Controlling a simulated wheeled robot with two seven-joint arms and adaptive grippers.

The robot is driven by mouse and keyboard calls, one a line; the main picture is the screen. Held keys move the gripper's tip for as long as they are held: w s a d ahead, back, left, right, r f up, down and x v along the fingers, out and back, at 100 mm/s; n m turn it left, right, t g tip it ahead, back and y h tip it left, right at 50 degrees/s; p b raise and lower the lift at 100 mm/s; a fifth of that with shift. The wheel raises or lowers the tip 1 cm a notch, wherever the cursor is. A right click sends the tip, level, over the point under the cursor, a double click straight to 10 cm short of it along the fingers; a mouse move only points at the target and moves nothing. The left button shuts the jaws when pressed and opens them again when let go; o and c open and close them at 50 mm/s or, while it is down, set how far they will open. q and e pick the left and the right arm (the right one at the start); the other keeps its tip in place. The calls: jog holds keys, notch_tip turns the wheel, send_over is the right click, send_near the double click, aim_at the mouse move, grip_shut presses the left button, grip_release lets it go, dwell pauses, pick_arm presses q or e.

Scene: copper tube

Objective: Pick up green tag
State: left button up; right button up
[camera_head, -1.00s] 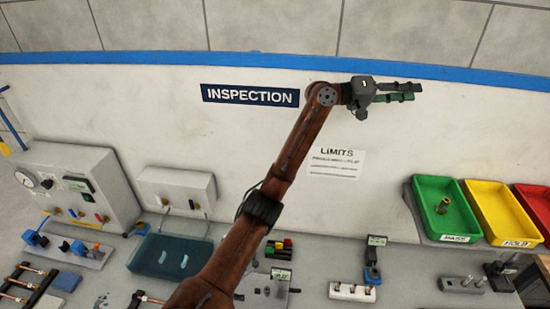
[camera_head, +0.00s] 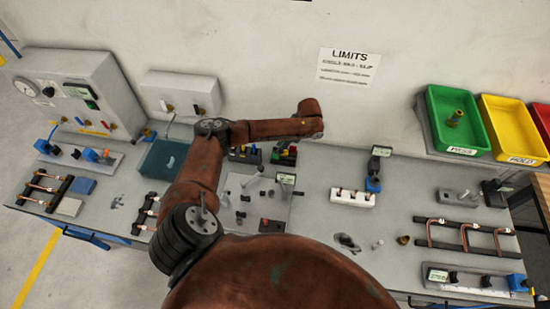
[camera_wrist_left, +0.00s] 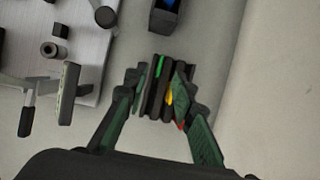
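In the left wrist view, the green tag (camera_wrist_left: 159,66) is a thin strip upright in a slotted black rack (camera_wrist_left: 153,104). A yellow tag (camera_wrist_left: 169,95) and a bit of red show beside it to the right. My left gripper (camera_wrist_left: 161,76) is open, with its green-padded fingers on either side of the rack. I cannot tell whether the fingers touch it. In the head view, the rack area (camera_head: 285,155) shows small green and red patches below the end of my left arm, and the gripper is mostly hidden there. My right gripper is not in view.
A black bin with something blue (camera_wrist_left: 164,16) stands just beyond the rack. A grey fixture plate (camera_head: 258,205) lies in front. A white block (camera_head: 352,198) is to the right. Green (camera_head: 460,125), yellow (camera_head: 515,125) and red bins stand at the back right. The wall is close behind.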

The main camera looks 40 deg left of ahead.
aim_at(275, 158)
pick_arm(q)
jog(key=p+x, duration=0.1)
jog(key=x, duration=0.5)
jog(key=shift+f+p, duration=0.15)
jog(key=shift+p, duration=0.25)
jog(key=shift+a+f, duration=0.2)
jog(key=shift+f, duration=0.35)
jog(key=shift+c, duration=0.5)
grip_shut()
